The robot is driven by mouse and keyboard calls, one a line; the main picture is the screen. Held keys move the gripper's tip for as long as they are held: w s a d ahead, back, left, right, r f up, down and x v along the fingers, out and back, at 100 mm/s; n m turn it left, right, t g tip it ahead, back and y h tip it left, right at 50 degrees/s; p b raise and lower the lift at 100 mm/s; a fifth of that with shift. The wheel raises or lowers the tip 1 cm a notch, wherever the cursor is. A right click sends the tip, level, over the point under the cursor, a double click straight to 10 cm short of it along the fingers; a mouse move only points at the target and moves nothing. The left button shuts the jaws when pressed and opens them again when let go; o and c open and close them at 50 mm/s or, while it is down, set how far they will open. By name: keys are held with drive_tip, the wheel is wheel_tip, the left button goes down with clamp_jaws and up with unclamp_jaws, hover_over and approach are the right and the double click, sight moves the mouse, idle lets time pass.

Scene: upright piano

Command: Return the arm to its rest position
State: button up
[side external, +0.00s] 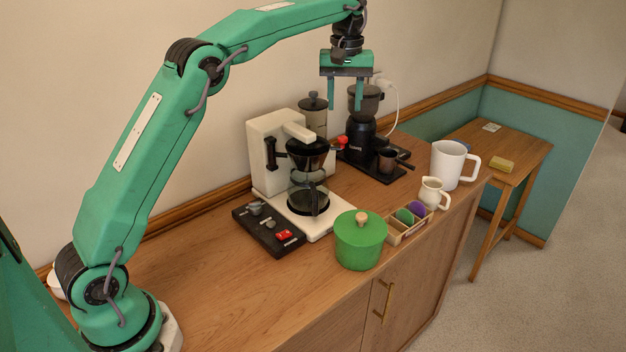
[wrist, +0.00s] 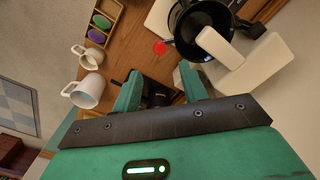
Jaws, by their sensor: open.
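My green arm reaches from its base at the lower left of the side view over the wooden counter (side external: 190,255). My gripper (side external: 346,105) hangs with its fingers pointing down, high near the black coffee grinder (side external: 360,130). Its two green fingers are apart, with nothing seen held between them. In the wrist view my gripper (wrist: 155,85) also shows both fingers apart, with a dark object below and between them. The arm is stretched out, well away from its base.
A white coffee maker (side external: 270,150) with a glass carafe, a green lidded pot (side external: 361,245), a divided wooden box (side external: 410,228), a small cream pitcher (side external: 432,192) and a white mug (side external: 447,165) stand on the counter. The counter's left part is mostly clear. A side table (side external: 510,150) stands beyond.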

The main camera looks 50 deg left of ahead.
drive_tip(key=s+d+r+m+t, duration=0.2)
drive_tip(key=s+r, duration=0.1)
drive_tip(key=s, duration=0.6)
drive_tip(key=s+d+r+m+t, duration=0.1)
drive_tip(key=s+r+m, duration=0.15)
drive_tip(key=s, duration=0.55)
drive_tip(key=s+f+m+t, duration=0.1)
drive_tip(key=s+f+m, duration=0.1)
drive_tip(key=s+f, duration=0.3)
drive_tip(key=s+d+f+m+t, duration=0.1)
drive_tip(key=s+f, duration=0.4)
drive_tip(key=s, duration=0.7)
drive_tip(key=shift+s+d+m+t, duration=0.25)
drive_tip(key=shift+s+m+t, duration=0.05)
drive_tip(key=shift+m, duration=0.55)
